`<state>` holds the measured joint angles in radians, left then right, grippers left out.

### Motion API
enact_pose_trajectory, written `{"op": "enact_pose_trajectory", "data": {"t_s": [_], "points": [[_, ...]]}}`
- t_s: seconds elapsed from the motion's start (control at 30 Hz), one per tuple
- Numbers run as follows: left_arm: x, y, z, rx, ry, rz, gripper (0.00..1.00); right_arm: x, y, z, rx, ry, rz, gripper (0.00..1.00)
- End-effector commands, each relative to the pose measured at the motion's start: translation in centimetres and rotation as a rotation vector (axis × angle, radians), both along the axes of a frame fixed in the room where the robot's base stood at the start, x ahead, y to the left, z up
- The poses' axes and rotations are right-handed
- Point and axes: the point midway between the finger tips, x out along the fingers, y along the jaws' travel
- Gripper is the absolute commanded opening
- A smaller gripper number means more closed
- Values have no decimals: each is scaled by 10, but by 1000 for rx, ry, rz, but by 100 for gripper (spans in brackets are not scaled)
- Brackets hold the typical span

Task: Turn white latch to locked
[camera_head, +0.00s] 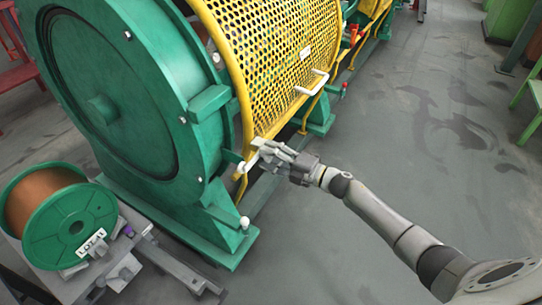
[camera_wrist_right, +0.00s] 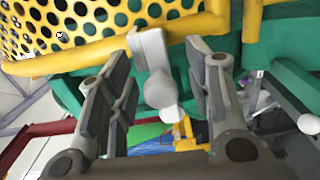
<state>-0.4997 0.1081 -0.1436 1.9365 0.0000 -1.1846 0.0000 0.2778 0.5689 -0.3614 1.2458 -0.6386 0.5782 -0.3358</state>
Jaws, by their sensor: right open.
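The white latch (camera_head: 253,161) sits at the lower corner of the yellow perforated guard (camera_head: 285,60), beside the green machine housing. In the right wrist view, the latch (camera_wrist_right: 158,88) shows as a pale bar with a rounded knob, below the guard's yellow frame edge. My right gripper (camera_head: 270,152) is at the latch, coming from the right. In the wrist view its two fingers (camera_wrist_right: 160,68) are apart, one on each side of the latch. Whether either finger touches it I cannot tell. My left gripper is not in view.
A white handle (camera_head: 313,82) stands out from the guard's lower edge. A green drum housing (camera_head: 120,85) is left of the guard. A green spool (camera_head: 75,228) with brown winding stands at lower left. The grey floor (camera_head: 420,110) on the right is clear.

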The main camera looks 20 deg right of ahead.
Motion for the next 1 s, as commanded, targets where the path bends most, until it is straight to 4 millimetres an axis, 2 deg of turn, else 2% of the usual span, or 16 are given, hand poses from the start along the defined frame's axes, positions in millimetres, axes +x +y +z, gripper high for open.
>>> {"op": "enact_pose_trajectory", "data": {"t_s": [0.17,0.7,1.0], "points": [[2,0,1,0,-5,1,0,-7,-6,-1,-1,0,-1,46],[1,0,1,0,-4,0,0,-83,-64,-1,-2,2,-1,46],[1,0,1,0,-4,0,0,-95,-74,0,0,0,0,46]]}}
